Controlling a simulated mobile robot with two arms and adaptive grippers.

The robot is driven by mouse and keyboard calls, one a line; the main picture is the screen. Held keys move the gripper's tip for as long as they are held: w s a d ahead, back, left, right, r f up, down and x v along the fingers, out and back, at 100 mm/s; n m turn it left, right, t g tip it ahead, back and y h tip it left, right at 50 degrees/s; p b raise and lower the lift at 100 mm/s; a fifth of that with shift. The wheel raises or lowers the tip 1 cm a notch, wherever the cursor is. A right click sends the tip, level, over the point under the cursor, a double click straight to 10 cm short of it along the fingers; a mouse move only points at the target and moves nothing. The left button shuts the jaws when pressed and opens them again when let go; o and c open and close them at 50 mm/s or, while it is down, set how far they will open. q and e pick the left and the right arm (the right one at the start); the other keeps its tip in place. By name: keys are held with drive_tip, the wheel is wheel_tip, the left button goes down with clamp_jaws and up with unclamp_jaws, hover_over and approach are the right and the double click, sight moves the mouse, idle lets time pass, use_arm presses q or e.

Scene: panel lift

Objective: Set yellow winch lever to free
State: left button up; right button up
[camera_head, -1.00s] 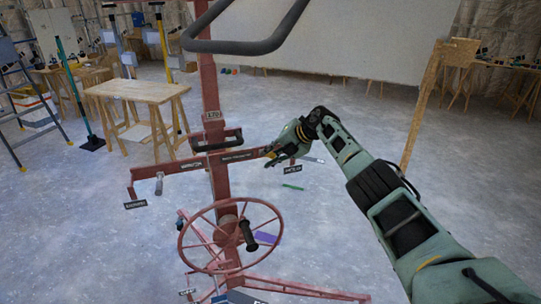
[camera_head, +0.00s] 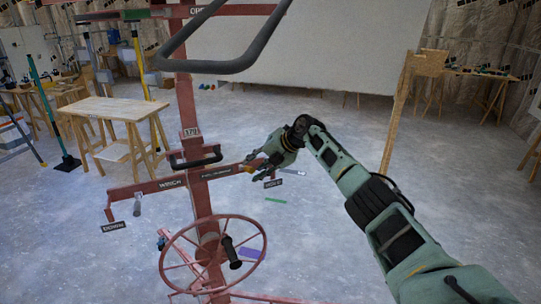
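The red panel lift stands left of centre, with an upright post (camera_head: 187,110), a spoked winch wheel (camera_head: 163,264) and a crossbar labelled WINCH (camera_head: 146,187). A small yellow part (camera_head: 248,168), which looks like the winch lever, shows at the crossbar's right end. My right gripper (camera_head: 255,168) comes in from the right and is at that end, fingers pointing left and down. Its fingers look apart, around or beside the yellow part; contact is too small to tell. A small label (camera_head: 273,183) hangs below the gripper. My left gripper is not in view.
The lift's dark handlebar (camera_head: 225,66) crosses the upper left, and a black handle (camera_head: 195,162) sits on the post. A wooden table (camera_head: 112,108) stands behind at left. A large pale panel (camera_head: 320,50) is at the back. The floor right of the lift is mostly clear.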

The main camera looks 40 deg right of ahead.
drive_tip(key=v, duration=0.9)
